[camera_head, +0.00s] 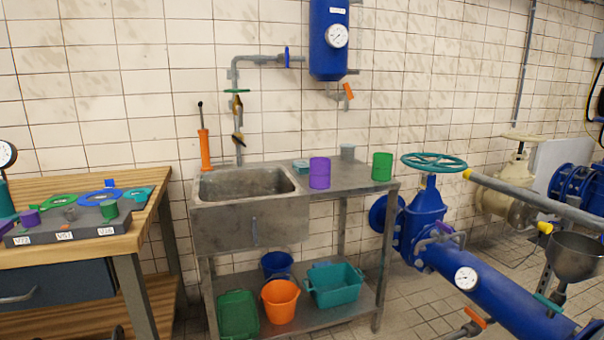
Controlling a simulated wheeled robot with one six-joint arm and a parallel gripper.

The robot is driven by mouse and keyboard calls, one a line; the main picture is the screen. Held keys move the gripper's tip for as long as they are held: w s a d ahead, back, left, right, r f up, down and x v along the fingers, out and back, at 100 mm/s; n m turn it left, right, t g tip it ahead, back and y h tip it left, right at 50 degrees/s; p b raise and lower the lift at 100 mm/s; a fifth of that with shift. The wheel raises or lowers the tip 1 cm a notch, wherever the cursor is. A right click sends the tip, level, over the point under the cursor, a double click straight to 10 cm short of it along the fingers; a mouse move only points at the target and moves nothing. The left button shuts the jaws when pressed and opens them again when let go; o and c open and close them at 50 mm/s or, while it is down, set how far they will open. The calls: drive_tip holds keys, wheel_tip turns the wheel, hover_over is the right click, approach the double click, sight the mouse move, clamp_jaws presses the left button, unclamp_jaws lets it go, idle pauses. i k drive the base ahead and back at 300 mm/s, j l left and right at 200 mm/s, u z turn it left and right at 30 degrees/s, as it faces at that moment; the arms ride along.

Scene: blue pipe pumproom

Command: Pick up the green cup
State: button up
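A green cup (382,166) stands upright on the right end of the metal sink counter (345,182), close to its right edge. A purple cup (319,172) stands to its left on the same counter. A smaller green cup-like piece (109,210) sits on a grey block on the wooden workbench at the left. My gripper is not in view.
The sink basin (247,184) is left of the cups. A teal handwheel (434,162) on a blue valve stands just right of the counter. Orange (280,302) and blue buckets and teal and green bins sit on the lower shelf. A grey bar (540,197) crosses at right.

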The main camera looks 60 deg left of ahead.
sight(383, 164)
drive_tip(key=u, duration=1.9)
